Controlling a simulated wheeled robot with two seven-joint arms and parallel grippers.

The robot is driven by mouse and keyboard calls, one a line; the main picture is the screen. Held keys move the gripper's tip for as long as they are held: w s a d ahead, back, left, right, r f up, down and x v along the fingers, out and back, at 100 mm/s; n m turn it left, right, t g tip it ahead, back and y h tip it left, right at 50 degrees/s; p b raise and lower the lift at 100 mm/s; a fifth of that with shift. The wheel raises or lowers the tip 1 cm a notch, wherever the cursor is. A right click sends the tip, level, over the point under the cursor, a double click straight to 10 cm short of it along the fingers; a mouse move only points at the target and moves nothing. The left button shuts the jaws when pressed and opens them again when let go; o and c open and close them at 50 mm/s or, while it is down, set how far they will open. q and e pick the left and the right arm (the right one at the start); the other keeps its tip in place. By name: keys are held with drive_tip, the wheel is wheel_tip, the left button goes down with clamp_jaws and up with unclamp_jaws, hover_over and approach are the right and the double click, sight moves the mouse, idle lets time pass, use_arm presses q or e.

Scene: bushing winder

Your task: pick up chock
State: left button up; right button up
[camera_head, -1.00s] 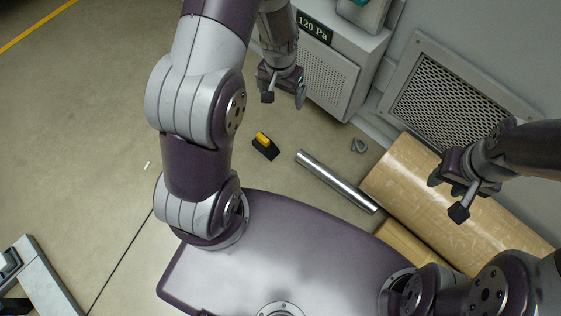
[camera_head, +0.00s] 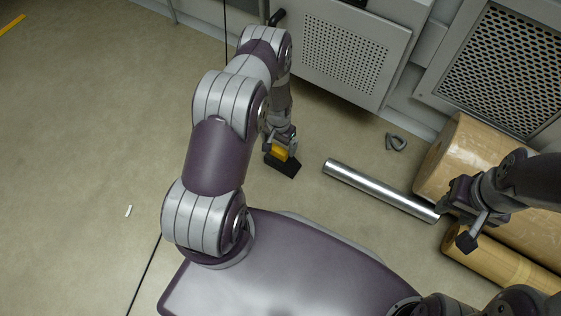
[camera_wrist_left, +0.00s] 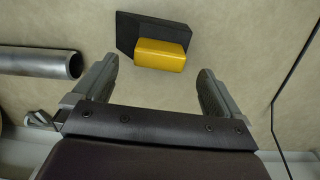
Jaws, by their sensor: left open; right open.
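The chock (camera_head: 284,166) is a black wedge with a yellow block on it, lying on the floor. In the left wrist view the chock (camera_wrist_left: 152,38) is at the top, just beyond the fingertips and roughly between their lines. My left gripper (camera_head: 280,140) is open above the chock and partly covers it in the head view. Its two fingers (camera_wrist_left: 157,75) stand apart with nothing between them. My right gripper (camera_head: 468,215) is open and empty at the right, over the floor near the paper-brown rolls.
A metal tube (camera_head: 380,190) lies on the floor right of the chock. A small grey clamp-like piece (camera_head: 396,142) lies behind it. Brown rolls (camera_head: 452,160) lie at the right. A grey cabinet (camera_head: 343,50) stands behind. The floor to the left is mostly clear.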

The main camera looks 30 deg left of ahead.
sight(279, 149)
use_arm(q)
wheel_tip(279, 149, down, 5)
drive_tip(key=b, duration=0.3)
drive_tip(key=shift+b, duration=0.4)
drive_tip(key=shift+r, duration=0.15)
drive_tip(key=c, duration=1.7)
